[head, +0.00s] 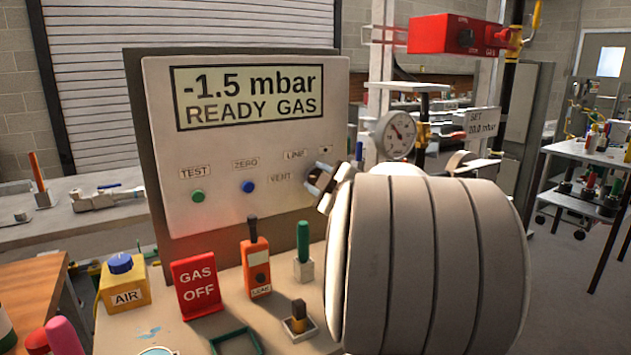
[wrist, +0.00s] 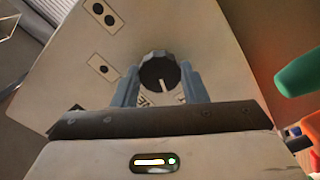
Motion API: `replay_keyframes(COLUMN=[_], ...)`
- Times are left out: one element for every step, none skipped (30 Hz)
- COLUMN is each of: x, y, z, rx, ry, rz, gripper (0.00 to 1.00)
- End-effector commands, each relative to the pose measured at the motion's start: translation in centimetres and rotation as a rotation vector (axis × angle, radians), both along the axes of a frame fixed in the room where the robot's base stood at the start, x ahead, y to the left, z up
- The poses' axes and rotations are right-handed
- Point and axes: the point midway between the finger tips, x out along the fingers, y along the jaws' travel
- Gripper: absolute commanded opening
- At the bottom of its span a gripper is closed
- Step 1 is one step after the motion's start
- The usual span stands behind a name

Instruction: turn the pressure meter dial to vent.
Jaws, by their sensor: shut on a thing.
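The pressure meter (head: 240,150) is a pale upright panel whose screen (head: 250,95) reads "-1.5 mbar READY GAS". Its black round dial (wrist: 158,72) sits between the two blue-grey fingers of my gripper (wrist: 160,80), which is shut on it. The dial's white mark points down and slightly right in the wrist view. In the head view my gripper (head: 320,182) is at the panel's lower right, and my wrist hides part of the dial area. The labels "LINE" (head: 295,155) and "VENT" (head: 280,178) show left of the gripper.
A green TEST button (head: 197,195) and a blue ZERO button (head: 248,186) are left of the dial. Below stand a red GAS OFF sign (head: 198,287), an orange LEAK detector (head: 256,262) and a green-handled tool (head: 303,245). A round gauge (head: 396,133) is behind.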

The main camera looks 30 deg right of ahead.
Motion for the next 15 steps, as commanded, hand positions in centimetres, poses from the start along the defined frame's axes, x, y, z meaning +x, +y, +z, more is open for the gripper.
replay_keyframes(x=[0.0, 0.0, 0.0, 0.0, 0.0, 0.0, 0.0, 0.0, 0.0, 0.0, 0.0, 0.0, 0.0, 0.0, 0.0], y=[0.02, 0.02, 0.02, 0.02, 0.01, 0.01, 0.01, 0.01, 0.01, 0.0, 0.0, -0.01, -0.01, -0.01, 0.0], z=[-0.06, -0.06, -0.06, -0.06, -0.05, -0.05, -0.05, -0.04, -0.04, -0.04, -0.04, -0.03, -0.03, -0.02, -0.01], rx=[-0.002, -0.002, -0.002, -0.002, -0.002, -0.001, -0.001, -0.001, -0.001, -0.001, -0.001, 0.0, 0.0, 0.0, 0.0], ry=[0.001, 0.001, 0.001, 0.001, 0.001, 0.001, 0.001, 0.001, 0.001, 0.001, 0.001, 0.0, 0.0, 0.0, 0.0], rz=[0.001, 0.001, 0.001, 0.001, 0.001, 0.001, 0.001, 0.001, 0.001, 0.001, 0.001, 0.0, 0.0, 0.0, 0.0], gripper=[0.16, 0.16, 0.16, 0.41, 0.43, 0.46, 0.49, 0.51, 0.55, 0.57, 0.59, 0.61, 0.61, 0.61, 0.61])
